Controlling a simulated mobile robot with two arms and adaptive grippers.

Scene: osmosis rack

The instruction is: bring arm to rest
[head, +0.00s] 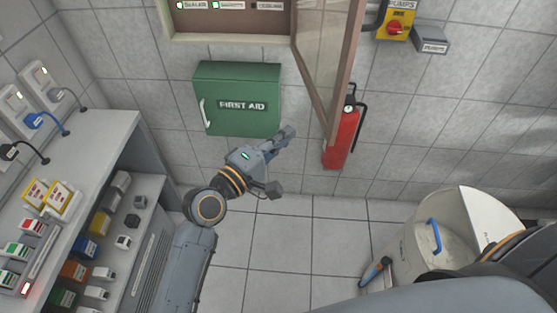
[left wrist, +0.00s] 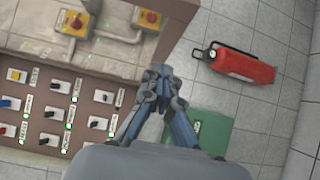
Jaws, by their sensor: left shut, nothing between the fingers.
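My left gripper (head: 287,134) is in front of the tiled wall, just below and right of the green first aid box (head: 238,98). In the left wrist view its fingers (left wrist: 156,76) come together at the tips, shut with nothing between them. My left arm reaches up from the bottom of the head view. Part of my right arm (head: 515,255) shows at the lower right, but its gripper is not visible.
An open cabinet door (head: 325,60) hangs above the left gripper, near a red fire extinguisher (head: 343,137). A switch panel (left wrist: 70,110) fills the wrist view's left. A shelved bench (head: 115,150) stands left; a white bin (head: 420,245) stands right. Floor between is clear.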

